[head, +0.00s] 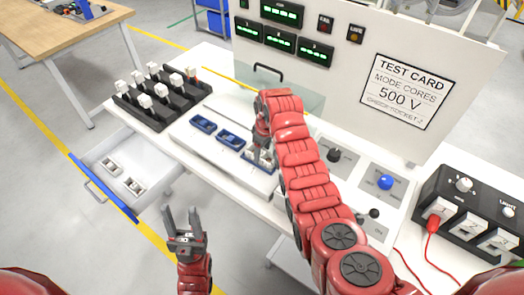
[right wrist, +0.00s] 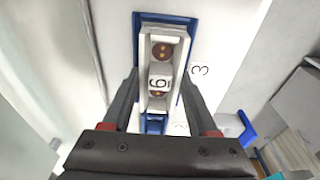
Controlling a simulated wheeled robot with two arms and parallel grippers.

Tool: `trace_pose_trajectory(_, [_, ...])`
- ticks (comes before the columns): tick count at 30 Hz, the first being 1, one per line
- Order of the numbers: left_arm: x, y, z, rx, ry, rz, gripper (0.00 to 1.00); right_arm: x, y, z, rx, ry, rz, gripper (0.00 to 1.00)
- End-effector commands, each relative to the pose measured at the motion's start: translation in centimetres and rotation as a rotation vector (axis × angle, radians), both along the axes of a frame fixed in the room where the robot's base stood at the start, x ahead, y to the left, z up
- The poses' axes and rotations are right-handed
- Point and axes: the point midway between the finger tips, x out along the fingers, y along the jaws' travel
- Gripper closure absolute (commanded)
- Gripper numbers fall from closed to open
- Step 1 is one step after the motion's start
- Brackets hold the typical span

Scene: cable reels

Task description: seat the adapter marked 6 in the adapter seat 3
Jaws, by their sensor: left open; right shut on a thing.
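The adapter marked 6 (right wrist: 160,83) is white with two round brown contacts. In the right wrist view it lies between the fingers of my right gripper (right wrist: 158,90), which is shut on it. It is lined up with the blue adapter seat 3 (right wrist: 151,123), whose rim shows at both its ends; the printed 3 is beside it. How deep it sits in the seat I cannot tell. In the head view my right gripper (head: 262,147) points down at the seat row's near right end, largely covering adapter and seat. My left gripper (head: 183,222) is open and empty, in front of the table.
Two empty blue seats (head: 231,139) (head: 203,123) lie left of seat 3. A black rack (head: 155,122) of white adapters stands farther left. An open drawer (head: 93,160) holds two white pieces. Knobs, a panel with a test card (head: 408,92) and a black box (head: 468,207) stand right.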

Motion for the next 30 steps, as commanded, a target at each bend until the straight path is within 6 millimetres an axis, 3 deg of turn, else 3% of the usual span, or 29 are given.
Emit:
trace_pose_trajectory(7, [0.00, 0.00, -0.65, 0.000, 0.000, 0.000, 0.50, 0.01, -0.02, -0.86, 0.000, 0.000, 0.000, 1.00])
trace_pose_trajectory(8, [0.00, 0.00, -0.55, 0.000, 0.000, 0.000, 0.50, 0.00, -0.01, -0.78, 0.000, 0.000, 0.000, 0.37])
trace_pose_trajectory(13, [-0.01, 0.00, -0.52, 0.000, 0.000, 0.000, 0.50, -0.09, 0.03, -0.82, -0.001, 0.003, 0.001, 0.07])
trace_pose_trajectory(30, [0.00, 0.00, -0.68, 0.000, 0.000, 0.000, 0.50, -0.48, 0.26, -1.12, 0.000, 0.014, 0.006, 0.06])
